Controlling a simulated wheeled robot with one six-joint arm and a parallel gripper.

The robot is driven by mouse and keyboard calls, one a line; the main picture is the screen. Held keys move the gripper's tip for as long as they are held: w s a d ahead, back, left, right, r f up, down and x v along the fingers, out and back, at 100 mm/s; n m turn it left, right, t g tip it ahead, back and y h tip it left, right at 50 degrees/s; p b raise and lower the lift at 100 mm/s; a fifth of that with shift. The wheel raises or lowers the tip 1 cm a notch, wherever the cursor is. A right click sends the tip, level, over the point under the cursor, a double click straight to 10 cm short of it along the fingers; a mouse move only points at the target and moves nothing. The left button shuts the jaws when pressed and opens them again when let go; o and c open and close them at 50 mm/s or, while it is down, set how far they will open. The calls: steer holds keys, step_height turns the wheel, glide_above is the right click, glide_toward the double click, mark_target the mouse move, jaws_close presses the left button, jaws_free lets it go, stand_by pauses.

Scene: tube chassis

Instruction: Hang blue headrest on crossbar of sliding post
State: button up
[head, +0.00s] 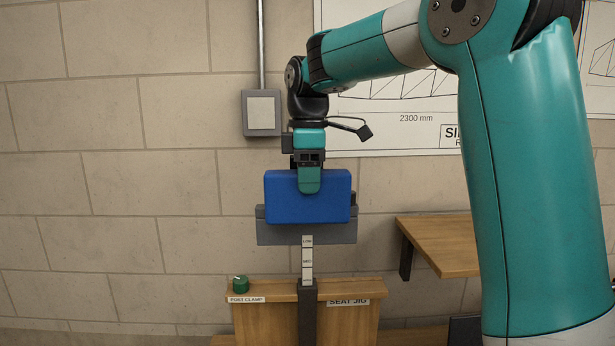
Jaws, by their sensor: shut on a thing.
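The blue headrest (308,208) is a padded block, held upright in the head view. My gripper (309,182) is shut on its top middle from above. A grey crossbar plate (306,236) shows below and to both sides of the headrest, at the top of the sliding post (307,262), which carries white marked labels. The headrest covers the upper middle of the crossbar. I cannot tell whether the headrest touches the crossbar or is in front of it.
The wooden seat jig (260,318) stands below, with a green post clamp knob (240,284) on its left. A wooden shelf (440,243) is at the right. A grey wall box (262,113) and a poster (400,125) are behind. The left side is clear.

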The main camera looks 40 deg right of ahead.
mark_target(308, 219)
steer(key=shift+f+b, duration=3.45)
steer(key=shift+f, duration=0.8)
steer(key=o, duration=1.1)
